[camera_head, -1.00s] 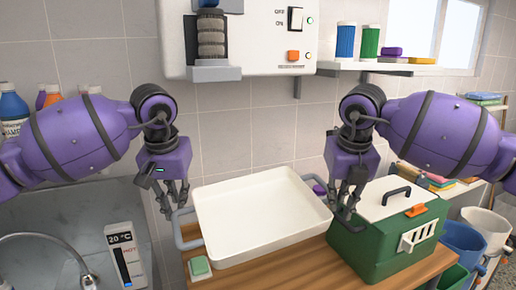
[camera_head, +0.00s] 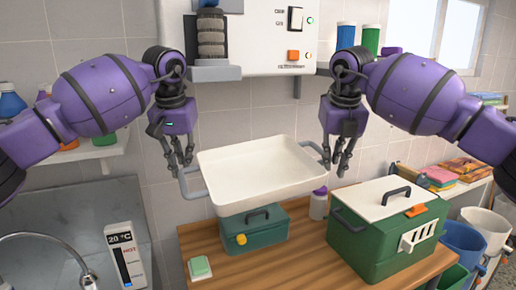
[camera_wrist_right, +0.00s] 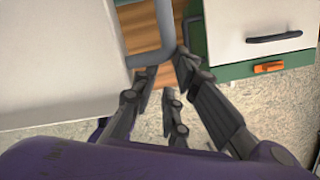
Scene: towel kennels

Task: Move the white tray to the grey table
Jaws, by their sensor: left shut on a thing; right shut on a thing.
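The white tray (camera_head: 262,168) with grey side handles hangs in the air above the wooden table, roughly level. My left gripper (camera_head: 180,168) is shut on its left handle (camera_head: 190,188). My right gripper (camera_head: 338,168) is shut on its right handle, whose grey bar also shows in the right wrist view (camera_wrist_right: 150,55) at my right gripper's fingers (camera_wrist_right: 172,75). The grey metal surface (camera_head: 75,225) at the left, with a tap, may be the grey table; I cannot tell for sure.
A thermometer sign (camera_head: 127,255) stands at the left. A wall unit (camera_head: 260,35) is behind.

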